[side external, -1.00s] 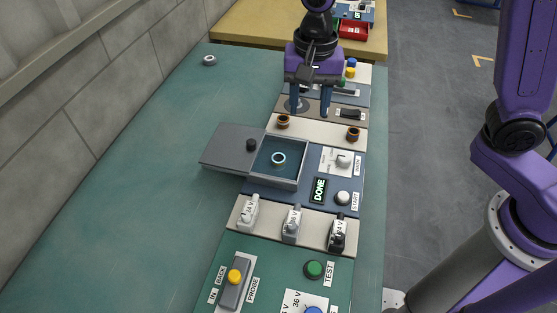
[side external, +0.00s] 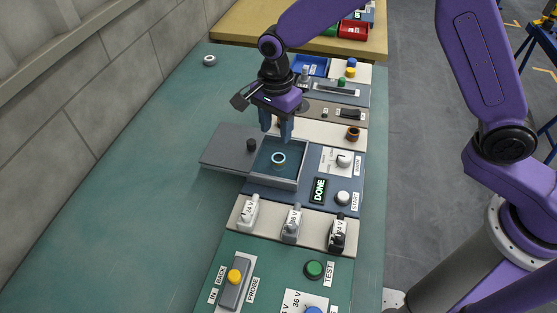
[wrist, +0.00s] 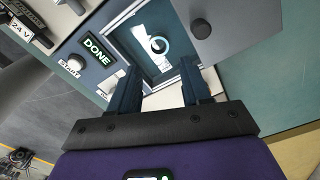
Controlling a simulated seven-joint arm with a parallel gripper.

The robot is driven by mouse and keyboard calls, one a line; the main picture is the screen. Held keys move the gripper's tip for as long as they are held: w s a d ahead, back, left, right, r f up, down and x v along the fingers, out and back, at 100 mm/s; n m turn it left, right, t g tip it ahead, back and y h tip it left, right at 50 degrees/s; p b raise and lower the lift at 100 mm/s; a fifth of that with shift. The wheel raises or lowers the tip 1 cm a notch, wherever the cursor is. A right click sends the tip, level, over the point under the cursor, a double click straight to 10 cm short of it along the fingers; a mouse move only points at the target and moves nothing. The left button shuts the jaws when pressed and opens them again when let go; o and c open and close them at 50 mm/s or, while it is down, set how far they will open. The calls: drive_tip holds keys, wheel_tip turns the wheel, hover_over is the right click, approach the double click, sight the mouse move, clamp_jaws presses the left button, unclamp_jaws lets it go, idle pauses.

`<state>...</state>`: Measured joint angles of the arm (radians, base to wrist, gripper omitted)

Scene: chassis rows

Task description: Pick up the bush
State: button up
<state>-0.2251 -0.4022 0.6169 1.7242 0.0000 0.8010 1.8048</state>
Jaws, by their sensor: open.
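The bush (side external: 279,159) is a small ring with a pale rim, lying inside the open box (side external: 276,184) on the blue panel. It also shows in the wrist view (wrist: 158,45), between and beyond my fingertips. My gripper (side external: 278,138) is open and empty, above the far side of the box and short of the bush. In the wrist view my two fingers (wrist: 160,68) point toward the box, apart from the bush.
The box's grey lid (side external: 225,146) with a black knob stands slid to the left. A DONE display (side external: 318,190) and white knobs are on the right of the panel. A brown ring (side external: 353,134) sits on the strip behind. The green table at left is mostly clear.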

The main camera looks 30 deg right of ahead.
sight(278, 161)
wheel_tip(278, 161, down, 10)
drive_tip(key=shift+s+d+r, duration=0.15)
drive_tip(key=shift+r, duration=0.1)
idle(0.3)
clamp_jaws()
drive_tip(key=shift+r, duration=0.15)
